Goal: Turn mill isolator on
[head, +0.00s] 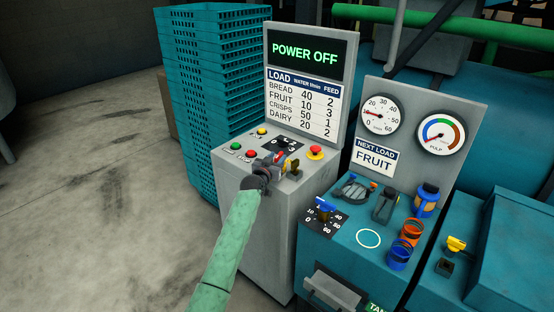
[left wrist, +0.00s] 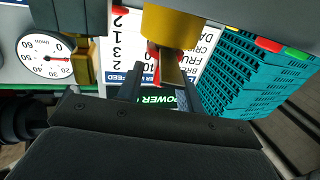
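The console (head: 250,210) has a screen (head: 305,55) reading POWER OFF. A red and yellow rotary handle, which I take to be the isolator (head: 283,159), is on its sloped top, partly hidden by my left gripper (head: 270,168). In the left wrist view, a yellow round body (left wrist: 172,27) with a red and brownish lever (left wrist: 154,66) below it lies in front of my left gripper (left wrist: 160,92). The dark fingers are close around or beside the lever; I cannot tell whether they grip it. My right gripper is not in view.
A red mushroom button (head: 315,152) and a brass-coloured lever (head: 294,168) are close to my gripper. Green and red buttons (head: 236,146) are to its left. The teal panel (head: 345,255) at right carries knobs and gauges. Teal crates (head: 200,100) stack behind; open floor (head: 80,200) is at left.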

